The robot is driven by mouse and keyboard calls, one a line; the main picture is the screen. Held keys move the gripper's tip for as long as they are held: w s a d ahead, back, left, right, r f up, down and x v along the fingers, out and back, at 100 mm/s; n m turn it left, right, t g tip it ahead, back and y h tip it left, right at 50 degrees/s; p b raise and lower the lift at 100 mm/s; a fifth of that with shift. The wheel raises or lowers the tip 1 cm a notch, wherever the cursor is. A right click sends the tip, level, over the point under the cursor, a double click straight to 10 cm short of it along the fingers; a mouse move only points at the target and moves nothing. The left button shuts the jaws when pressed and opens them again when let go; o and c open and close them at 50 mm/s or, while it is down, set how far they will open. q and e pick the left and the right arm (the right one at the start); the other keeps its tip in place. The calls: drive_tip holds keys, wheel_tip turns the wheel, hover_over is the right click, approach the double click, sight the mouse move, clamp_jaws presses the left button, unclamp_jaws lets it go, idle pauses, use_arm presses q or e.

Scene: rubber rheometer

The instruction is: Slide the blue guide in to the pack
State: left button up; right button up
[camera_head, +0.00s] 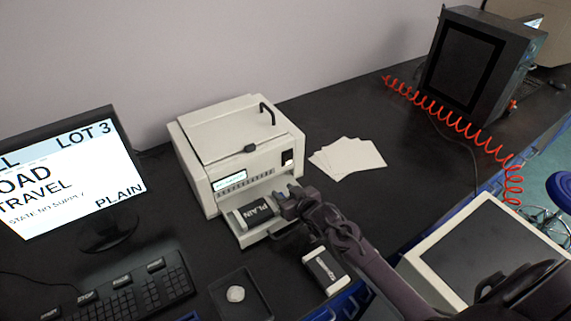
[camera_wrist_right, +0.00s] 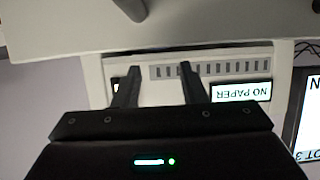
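The white printer (camera_head: 235,150) stands at the middle of the bench with its paper tray (camera_head: 252,241) drawn out at the front. A dark pack marked PLAIN (camera_head: 250,215) lies in this tray. My right gripper (camera_head: 283,200) is at the right side of the tray, close to the pack. In the right wrist view its two fingers (camera_wrist_right: 158,78) stand apart with nothing seen between them, facing the printer front. A display there (camera_wrist_right: 241,92) reads NO PAPER, upside down. I cannot make out the blue guide; the gripper may hide it. My left gripper is not in view.
A second dark-and-white pack (camera_head: 327,270) lies right of the tray, near my right arm. A small black dish (camera_head: 258,300) holds a round white thing (camera_head: 236,293). Loose sheets (camera_head: 347,157) lie right of the printer. A monitor (camera_head: 65,180) and keyboard (camera_head: 130,290) stand left.

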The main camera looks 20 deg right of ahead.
wheel_tip(320, 180, up, 17)
drive_tip(key=b, duration=0.1)
drive_tip(key=shift+r, duration=0.1)
drive_tip(key=shift+c, duration=0.2)
